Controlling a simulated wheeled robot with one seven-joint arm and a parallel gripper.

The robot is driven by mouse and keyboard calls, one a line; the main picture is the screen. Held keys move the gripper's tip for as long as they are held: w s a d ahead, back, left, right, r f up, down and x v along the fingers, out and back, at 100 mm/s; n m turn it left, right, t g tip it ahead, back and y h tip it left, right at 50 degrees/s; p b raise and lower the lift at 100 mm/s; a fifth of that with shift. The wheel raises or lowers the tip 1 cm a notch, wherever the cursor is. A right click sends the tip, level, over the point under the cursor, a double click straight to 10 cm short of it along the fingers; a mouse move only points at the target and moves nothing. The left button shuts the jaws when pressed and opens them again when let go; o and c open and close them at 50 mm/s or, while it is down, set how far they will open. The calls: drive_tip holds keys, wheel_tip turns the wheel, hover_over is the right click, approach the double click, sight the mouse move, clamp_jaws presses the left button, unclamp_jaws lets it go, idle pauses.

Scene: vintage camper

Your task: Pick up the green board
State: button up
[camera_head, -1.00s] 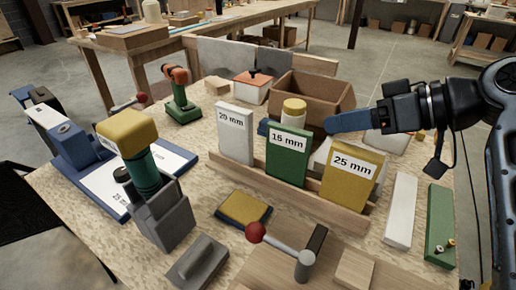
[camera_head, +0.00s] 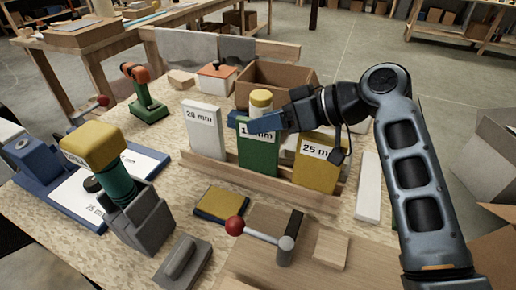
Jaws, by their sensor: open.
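The green board (camera_head: 258,157), labelled 15 mm, stands upright in the middle of a wooden rack (camera_head: 210,175). A white 20 mm board (camera_head: 204,133) is on its left and a yellow 25 mm board (camera_head: 317,165) on its right. My gripper (camera_head: 262,123) is open, its blue fingers pointing left across the top of the green board and covering part of its label. I cannot tell whether the fingers touch the board or straddle it. Only one finger shows clearly. A sliver of another green piece (camera_head: 395,214) shows beside my arm at the right.
A yellow-topped jar (camera_head: 261,100) and a cardboard box (camera_head: 272,85) stand just behind the rack. In front are a yellow-and-blue pad (camera_head: 222,203) and a red-knobbed lever clamp (camera_head: 262,235). A white slab (camera_head: 368,188) lies to the right.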

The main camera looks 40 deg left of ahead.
drive_tip(key=shift+c, duration=0.2)
clamp_jaws()
idle(1.1)
